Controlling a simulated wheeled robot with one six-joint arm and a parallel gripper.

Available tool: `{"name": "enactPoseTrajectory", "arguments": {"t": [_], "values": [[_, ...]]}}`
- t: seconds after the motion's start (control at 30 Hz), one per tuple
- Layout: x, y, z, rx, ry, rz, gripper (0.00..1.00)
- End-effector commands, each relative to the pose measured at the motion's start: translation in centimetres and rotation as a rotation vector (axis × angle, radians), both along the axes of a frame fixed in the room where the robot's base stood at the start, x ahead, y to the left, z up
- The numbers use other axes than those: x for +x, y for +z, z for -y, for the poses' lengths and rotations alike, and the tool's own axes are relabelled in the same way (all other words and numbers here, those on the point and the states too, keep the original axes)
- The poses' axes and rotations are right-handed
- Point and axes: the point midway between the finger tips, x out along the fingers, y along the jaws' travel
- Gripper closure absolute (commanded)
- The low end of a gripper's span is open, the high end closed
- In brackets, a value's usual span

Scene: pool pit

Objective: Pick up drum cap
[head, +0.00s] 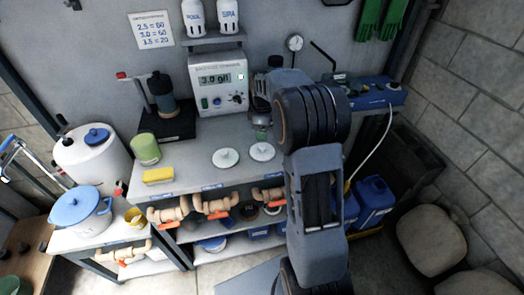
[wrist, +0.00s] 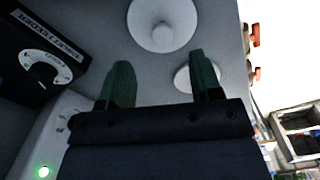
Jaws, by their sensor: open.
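Two round white caps with central knobs lie on the grey bench top in the head view, a left one (head: 225,158) and a right one (head: 262,152). I cannot tell whether either is the drum cap. A white drum (head: 85,165) at left carries a blue cap (head: 97,135). In the wrist view, one white cap (wrist: 162,24) is beyond the fingertips, and another (wrist: 184,79) shows partly behind the right finger. My gripper (wrist: 160,72) is open, its green fingers apart with nothing held. In the head view it is above the bench, mostly hidden by my arm.
A dosing box with a display (head: 218,82) and a pump stand (head: 165,105) stand at the bench's back. A green jar (head: 145,149) and yellow sponge (head: 158,175) are at left. A pot with a blue lid (head: 78,205) is lower left. Orange-handled valves (head: 218,206) line the front.

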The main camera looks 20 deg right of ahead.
Motion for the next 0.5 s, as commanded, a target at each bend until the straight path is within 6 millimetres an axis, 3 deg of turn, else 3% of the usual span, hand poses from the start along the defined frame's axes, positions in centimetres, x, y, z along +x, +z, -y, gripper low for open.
{"name": "enactPoseTrajectory", "arguments": {"t": [0.5], "values": [[-0.2, -4.7, -0.2, 0.0, -0.001, -0.002, 0.41]]}}
